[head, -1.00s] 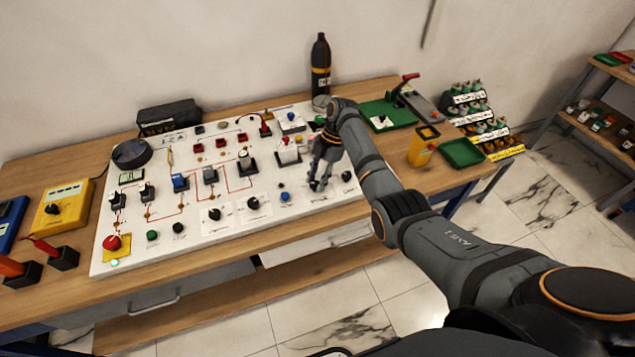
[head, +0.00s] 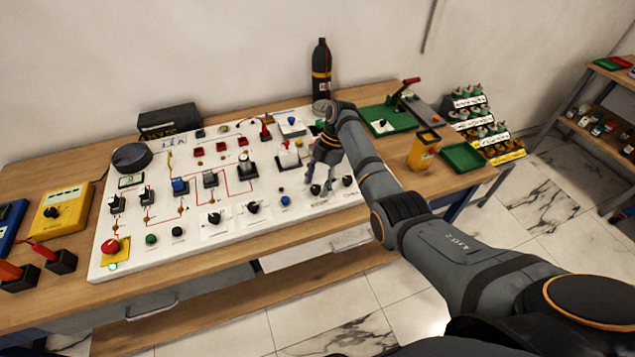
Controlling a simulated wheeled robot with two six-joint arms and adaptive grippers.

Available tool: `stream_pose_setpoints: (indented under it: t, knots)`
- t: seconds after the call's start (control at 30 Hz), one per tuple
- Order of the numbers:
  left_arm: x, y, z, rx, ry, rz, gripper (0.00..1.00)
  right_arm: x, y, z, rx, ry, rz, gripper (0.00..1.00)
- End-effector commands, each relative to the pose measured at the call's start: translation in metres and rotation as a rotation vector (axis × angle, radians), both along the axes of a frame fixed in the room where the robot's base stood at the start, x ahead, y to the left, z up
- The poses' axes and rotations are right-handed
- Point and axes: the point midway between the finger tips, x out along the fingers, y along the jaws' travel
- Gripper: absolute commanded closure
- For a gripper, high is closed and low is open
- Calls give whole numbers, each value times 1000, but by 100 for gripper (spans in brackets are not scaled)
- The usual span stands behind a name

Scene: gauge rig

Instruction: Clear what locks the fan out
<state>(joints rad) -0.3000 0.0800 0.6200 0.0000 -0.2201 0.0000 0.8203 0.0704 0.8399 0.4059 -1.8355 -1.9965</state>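A white control panel (head: 275,217) lies on the wooden bench, with switches, knobs and buttons joined by red lines. A red mushroom button (head: 110,246) sits on a yellow plate at its front left corner. Two black rotary knobs (head: 214,218) are on white labels near the front. A blue switch (head: 180,186) and a grey switch (head: 210,179) are mid-panel. A dark round unit (head: 132,157) is at the back left; I cannot tell whether it is the fan. My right gripper (head: 321,189) is over the panel's right part, fingers apart and empty, pointing down near small buttons. My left gripper is out of view.
A dark bottle (head: 321,70) stands behind the panel. A green board with a red-handled lever (head: 388,120), a yellow container (head: 424,150) and a green tray (head: 463,157) are to the right. A yellow meter (head: 62,209) is at left.

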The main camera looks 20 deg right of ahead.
Motion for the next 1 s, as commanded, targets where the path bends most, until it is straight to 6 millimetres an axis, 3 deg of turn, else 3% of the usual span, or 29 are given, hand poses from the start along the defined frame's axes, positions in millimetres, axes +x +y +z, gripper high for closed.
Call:
stream_pose_setpoints:
  t: [0.2,0.6,1.0]
  knots:
    - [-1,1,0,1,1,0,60,1,-2,5,-1,-1,0,46]
    - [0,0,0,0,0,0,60,12,-25,65,-1,-1,-1,46]
    - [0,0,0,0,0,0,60,12,-26,69,0,0,-1,46]
